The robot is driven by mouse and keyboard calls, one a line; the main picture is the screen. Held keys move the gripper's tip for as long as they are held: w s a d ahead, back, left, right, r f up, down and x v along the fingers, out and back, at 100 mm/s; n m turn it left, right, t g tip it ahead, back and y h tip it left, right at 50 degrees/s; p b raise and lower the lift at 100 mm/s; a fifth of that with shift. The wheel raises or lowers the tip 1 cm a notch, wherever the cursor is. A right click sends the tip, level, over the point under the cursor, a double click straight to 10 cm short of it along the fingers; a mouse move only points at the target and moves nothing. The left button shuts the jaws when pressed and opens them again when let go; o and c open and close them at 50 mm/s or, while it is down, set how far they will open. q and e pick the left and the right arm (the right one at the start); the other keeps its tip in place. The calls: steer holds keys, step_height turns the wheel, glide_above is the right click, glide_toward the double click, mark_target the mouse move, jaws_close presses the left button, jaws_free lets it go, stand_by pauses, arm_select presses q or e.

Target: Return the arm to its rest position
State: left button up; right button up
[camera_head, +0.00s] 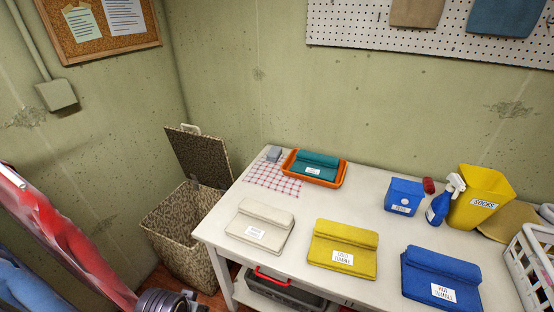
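A dark, rounded part of my own arm, probably my left one, with a small dark piece at its right end (190,298), shows at the bottom edge, left of centre. It is in front of the wicker hamper and left of the table, apart from the things on the table top. It is cut off by the frame, so its fingers cannot be made out and I cannot tell if it holds anything. My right gripper is not in view.
A white table (310,222) holds folded cream (262,225), yellow (343,247) and blue (440,277) cloths, an orange tray (289,161), a yellow bin (482,192) and a white basket (533,262). An open wicker hamper (178,236) stands left.

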arm_select(q)
steer(key=s+a+f+g, duration=0.1)
steer(key=s+f, duration=0.1)
steer(key=f, duration=1.4)
steer(key=s+a+f, duration=0.1)
steer(key=s+f, duration=0.1)
steer(key=f, duration=1.4)
steer(key=s+a+f, duration=0.2)
steer(key=s+f, duration=0.7)
steer(key=s, duration=0.1)
steer(key=s+a+f+g, duration=0.1)
steer(key=s+a+f, duration=0.2)
steer(key=s+f, duration=0.5)
steer(key=shift+s+a+f+m+y, duration=0.2)
steer(key=shift+s+f+m+y, duration=0.15)
steer(key=shift+s, duration=0.9)
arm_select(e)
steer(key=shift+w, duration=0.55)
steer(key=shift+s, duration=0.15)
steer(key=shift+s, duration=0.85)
